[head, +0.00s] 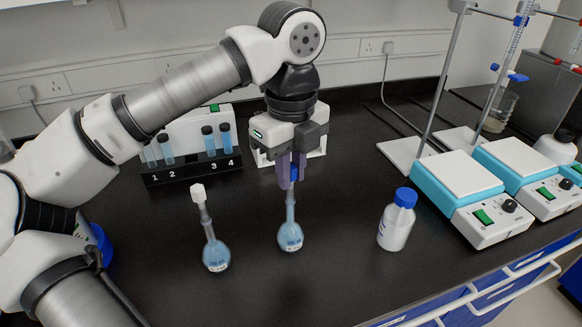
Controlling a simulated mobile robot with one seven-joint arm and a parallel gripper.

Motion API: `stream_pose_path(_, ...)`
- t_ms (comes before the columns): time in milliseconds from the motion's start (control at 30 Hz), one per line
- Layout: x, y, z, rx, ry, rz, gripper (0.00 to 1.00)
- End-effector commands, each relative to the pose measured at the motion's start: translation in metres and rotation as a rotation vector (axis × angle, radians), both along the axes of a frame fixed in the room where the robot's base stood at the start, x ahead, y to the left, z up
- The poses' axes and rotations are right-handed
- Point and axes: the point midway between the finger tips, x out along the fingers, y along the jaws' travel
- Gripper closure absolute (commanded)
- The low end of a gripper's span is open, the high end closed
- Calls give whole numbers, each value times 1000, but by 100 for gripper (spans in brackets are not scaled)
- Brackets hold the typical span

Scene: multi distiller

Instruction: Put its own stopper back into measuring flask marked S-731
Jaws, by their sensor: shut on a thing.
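My gripper (289,180) points straight down and is shut on a blue stopper (294,173). The stopper is partly hidden between the fingers. Directly below it stands an upright measuring flask (290,238) with blue liquid and a long thin neck. The neck's top meets the fingertips in the picture; I cannot tell whether the stopper is in the mouth or just above it. A second flask (216,255) with blue liquid stands to the left, with a white stopper (198,192) on its neck. The flask labels are too small to read.
A white bottle with a blue cap (397,225) stands to the right. A black rack (190,170) of numbered tubes is behind, at left. Hotplates (462,190) and stands (440,85) fill the right side. The black bench front between flasks and bottle is clear.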

Motion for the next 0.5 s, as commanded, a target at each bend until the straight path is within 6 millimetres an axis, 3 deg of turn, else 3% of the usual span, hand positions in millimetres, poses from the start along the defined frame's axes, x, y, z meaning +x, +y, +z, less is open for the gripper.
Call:
stream_pose_path(33,0,0,0,0,0,0,79)
stream_pose_path(200,0,0,0,0,0,0,58)
stream_pose_path(500,0,0,2,1,-1,0,58)
